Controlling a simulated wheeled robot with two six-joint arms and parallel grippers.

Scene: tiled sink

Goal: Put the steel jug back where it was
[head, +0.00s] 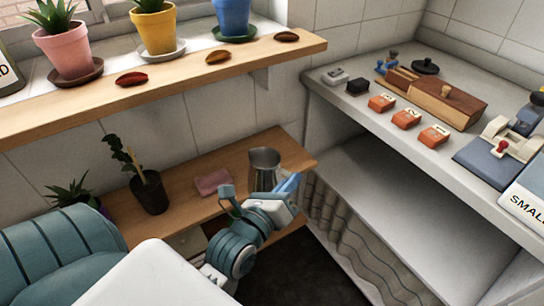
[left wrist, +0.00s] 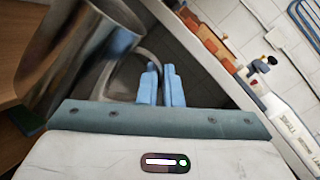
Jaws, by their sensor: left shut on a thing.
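The steel jug (head: 264,168) is upright at the right end of the lower wooden shelf (head: 225,165); I cannot tell whether its base touches the wood. My left gripper (head: 289,184) is at the jug's near right side, with its blue fingers at the handle. In the left wrist view the jug (left wrist: 75,55) fills the upper left, and its looped handle (left wrist: 118,70) reaches the fingers of my left gripper (left wrist: 161,85), which are shut on it. The gripper hides the jug's lower part in the head view. My right gripper is not in view.
On the lower shelf are a pink cloth (head: 213,182) and a dark potted plant (head: 150,192). An upper wooden shelf (head: 190,75) with several flowerpots overhangs behind. At right a counter (head: 350,105) holds a wooden box (head: 435,95) and orange blocks (head: 406,119).

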